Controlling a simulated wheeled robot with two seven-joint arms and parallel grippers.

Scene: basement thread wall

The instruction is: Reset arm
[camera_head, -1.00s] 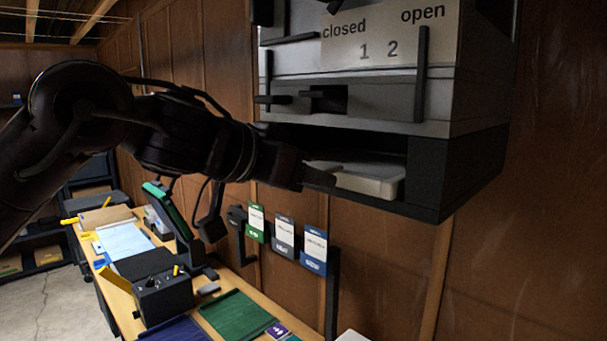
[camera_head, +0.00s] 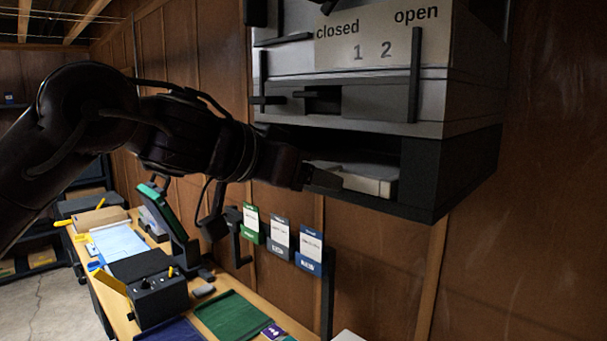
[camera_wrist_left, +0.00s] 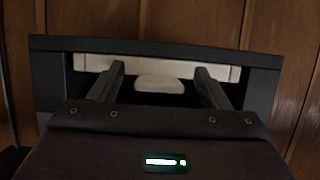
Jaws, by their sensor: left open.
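My left arm comes in from the left in the head view. Its gripper (camera_head: 322,178) is at the open front of the dark lower compartment (camera_head: 450,180) of the wall unit. The wrist view shows the two fingers (camera_wrist_left: 160,88) open and apart, with no object between their near parts. A pale block (camera_head: 372,182) lies inside the compartment beyond the fingertips. In the wrist view a pale rounded piece (camera_wrist_left: 160,84) shows between the fingertips, in front of a pale bar (camera_wrist_left: 185,67). I cannot tell whether a finger touches it. My right gripper is not in view.
The wall unit's grey box (camera_head: 380,98), with "closed", "open", 1 and 2 markings, hangs just above my gripper. Below, a wooden bench holds a black control box (camera_head: 160,298), a green mat (camera_head: 232,316) and papers. Three cards (camera_head: 280,238) hang on the wall.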

